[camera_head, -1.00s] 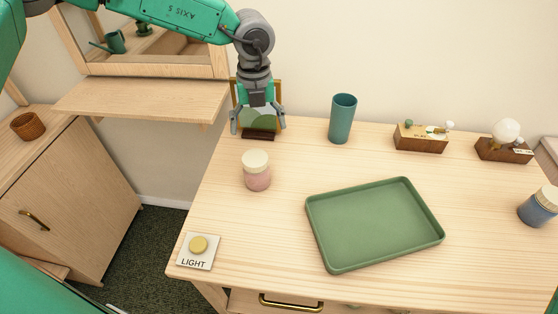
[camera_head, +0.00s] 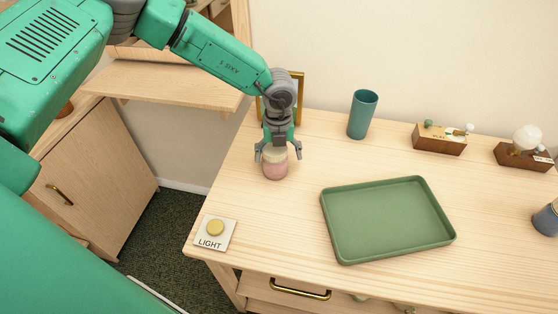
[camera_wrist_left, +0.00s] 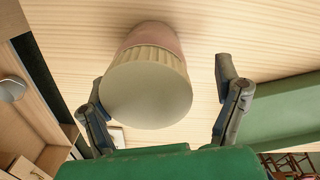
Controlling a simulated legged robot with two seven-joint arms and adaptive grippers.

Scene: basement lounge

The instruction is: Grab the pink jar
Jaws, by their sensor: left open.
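The pink jar (camera_head: 275,171) with a cream lid stands upright on the wooden desk, left of the green tray. My left gripper (camera_head: 278,155) is open, with its fingers down around the level of the lid, and partly hides the jar in the head view. In the left wrist view the jar's round cream lid (camera_wrist_left: 147,92) lies between the two open fingers (camera_wrist_left: 165,105), nearer the left finger, with a gap to the right one. Whether a finger touches the jar I cannot tell. My right gripper is not in view.
The green tray (camera_head: 335,236) lies to the right on the desk. A teal cup (camera_head: 362,115) stands behind, with two wooden-based objects (camera_head: 440,139) further right. A LIGHT button plate (camera_head: 215,232) is at the front left. A blue jar (camera_head: 547,218) is at the right edge.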

